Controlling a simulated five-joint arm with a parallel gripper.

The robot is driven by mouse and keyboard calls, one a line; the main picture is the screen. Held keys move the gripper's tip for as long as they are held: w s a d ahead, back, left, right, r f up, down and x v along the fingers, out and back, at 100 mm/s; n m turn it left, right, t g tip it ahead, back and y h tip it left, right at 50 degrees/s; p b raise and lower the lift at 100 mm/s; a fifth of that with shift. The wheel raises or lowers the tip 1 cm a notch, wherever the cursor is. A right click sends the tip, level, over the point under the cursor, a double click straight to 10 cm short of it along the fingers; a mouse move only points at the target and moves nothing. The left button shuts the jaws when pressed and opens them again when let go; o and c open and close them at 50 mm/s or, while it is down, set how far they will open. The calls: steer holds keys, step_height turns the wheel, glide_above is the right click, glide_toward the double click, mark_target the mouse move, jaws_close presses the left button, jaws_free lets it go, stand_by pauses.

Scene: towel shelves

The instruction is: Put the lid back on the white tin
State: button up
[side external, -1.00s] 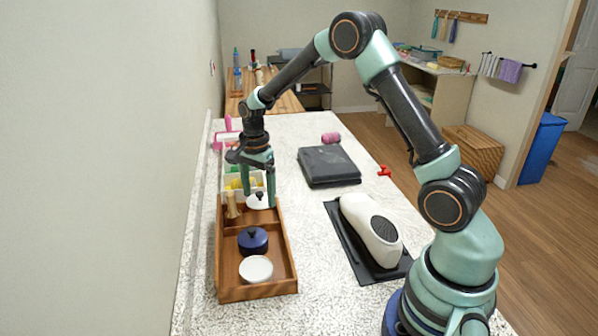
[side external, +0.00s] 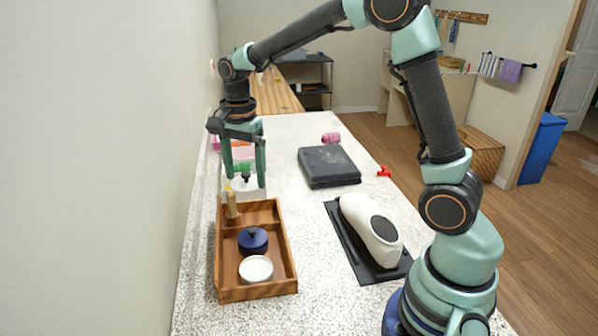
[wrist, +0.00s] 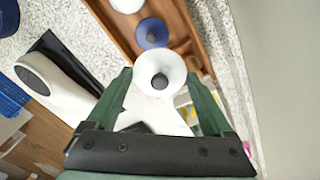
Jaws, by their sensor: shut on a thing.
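The white lid (side external: 240,186) with a dark knob is between the fingers of my gripper (side external: 246,184), above the back end of the wooden tray. It also shows in the wrist view (wrist: 160,65), round and knob facing the camera, with a finger of my gripper (wrist: 160,84) on each side. The white tin (side external: 256,269) stands uncovered in the front compartment of the tray, apart from the lid. In the wrist view the white tin (wrist: 127,4) is cut off at the top edge.
A navy lidded pot (side external: 253,240) stands just behind the white tin in the wooden tray (side external: 284,262). A wooden peg-like item (side external: 232,206) stands at the tray's back left.

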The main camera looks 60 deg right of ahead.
steer(key=s+a+f+n, duration=0.3)
steer(key=s+a+f, duration=0.3)
steer(key=s+a, duration=0.3)
steer(key=shift+w+d+f, duration=0.1)
steer(key=shift+f, duration=1.5)
steer(key=shift+w+d+f, duration=0.1)
steer(key=shift+f, duration=1.5)
steer(key=shift+f, duration=0.15)
steer(key=o, duration=1.1)
steer(key=shift+c, duration=0.2)
step_height(320, 180, up, 7)
